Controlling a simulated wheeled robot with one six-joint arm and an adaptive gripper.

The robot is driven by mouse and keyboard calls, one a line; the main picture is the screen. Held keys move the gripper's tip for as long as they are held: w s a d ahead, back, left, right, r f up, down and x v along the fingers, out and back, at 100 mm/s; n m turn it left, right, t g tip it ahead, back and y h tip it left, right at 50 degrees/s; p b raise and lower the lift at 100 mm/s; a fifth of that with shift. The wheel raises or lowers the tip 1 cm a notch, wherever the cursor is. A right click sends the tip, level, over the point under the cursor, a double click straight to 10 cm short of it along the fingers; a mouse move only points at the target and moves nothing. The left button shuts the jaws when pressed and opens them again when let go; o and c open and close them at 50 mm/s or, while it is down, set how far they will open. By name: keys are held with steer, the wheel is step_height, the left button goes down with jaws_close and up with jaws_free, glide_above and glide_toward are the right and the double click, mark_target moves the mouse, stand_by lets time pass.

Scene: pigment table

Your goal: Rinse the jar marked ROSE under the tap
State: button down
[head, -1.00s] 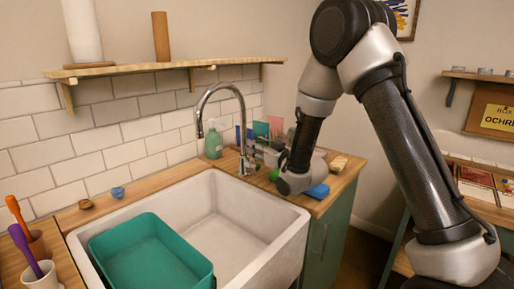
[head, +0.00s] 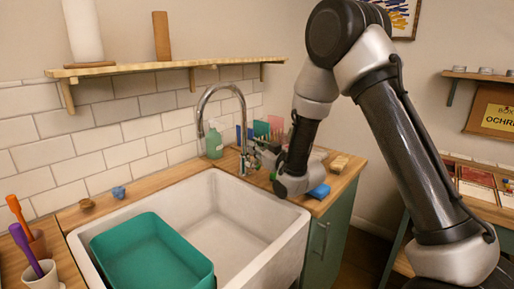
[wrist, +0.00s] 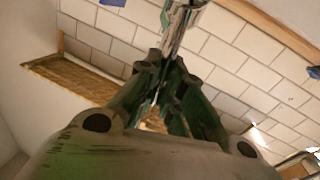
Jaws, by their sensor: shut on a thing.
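The chrome tap (head: 199,118) arches over the white sink (head: 228,225), and I see no water coming from it. My gripper (head: 251,160) is at the base of the tap, low on its right side. In the wrist view, the fingers of my gripper (wrist: 172,68) are closed together around a chrome part of the tap (wrist: 183,20). It may be the lever, but the fingers hide the grip itself. I cannot make out a jar marked ROSE in either view. A teal tub (head: 150,262) sits in the left of the sink.
A green soap bottle (head: 214,145) stands behind the tap. Cups with brushes (head: 45,274) stand at the left edge. A wooden shelf (head: 160,66) runs above. The right of the sink is clear.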

steer(key=c, duration=1.5)
jaws_free()
steer(key=shift+s+d, duration=0.1)
steer(key=v, duration=0.7)
steer(key=shift+s, duration=0.1)
